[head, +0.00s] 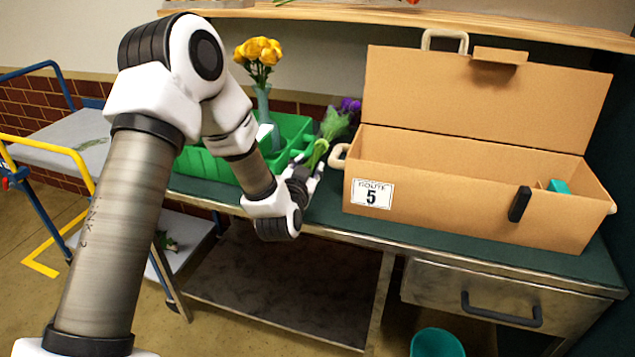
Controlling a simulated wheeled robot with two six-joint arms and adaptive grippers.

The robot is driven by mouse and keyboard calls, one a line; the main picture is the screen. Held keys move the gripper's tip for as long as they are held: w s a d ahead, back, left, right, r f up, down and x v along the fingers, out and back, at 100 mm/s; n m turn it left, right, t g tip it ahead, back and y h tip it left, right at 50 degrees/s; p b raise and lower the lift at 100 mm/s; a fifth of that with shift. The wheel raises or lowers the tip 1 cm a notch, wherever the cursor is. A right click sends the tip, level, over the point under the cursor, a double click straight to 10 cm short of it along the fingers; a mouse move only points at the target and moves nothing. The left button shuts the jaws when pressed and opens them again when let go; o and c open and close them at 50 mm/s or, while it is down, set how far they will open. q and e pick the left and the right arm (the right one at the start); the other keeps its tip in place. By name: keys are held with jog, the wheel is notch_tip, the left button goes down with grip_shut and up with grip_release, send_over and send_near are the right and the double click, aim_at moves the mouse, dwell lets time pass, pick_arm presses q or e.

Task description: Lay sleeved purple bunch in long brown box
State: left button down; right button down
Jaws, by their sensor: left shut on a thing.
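The sleeved purple bunch (334,124) is left of the box, over the back of the bench. Its purple flowers point up and right, and a pale green sleeve is around its stems. My left gripper (312,172) is shut on the lower part of the bunch; the forearm partly hides the grip. The long brown box (450,205) stands on the bench to the right with its lid raised, and a label reading "5" is on its front. The bunch is outside the box. My right gripper is not in view.
A green crate (215,166) and a vase of yellow flowers (264,100) stand behind my left arm. A black piece (520,204) is on the box's front wall, and a teal item (557,186) shows inside at right. A shelf (420,16) runs above.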

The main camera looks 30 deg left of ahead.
pick_arm(q)
notch_tip(320, 180, down, 4)
jog(key=c, duration=0.6)
grip_release()
jog(key=shift+f, duration=0.1)
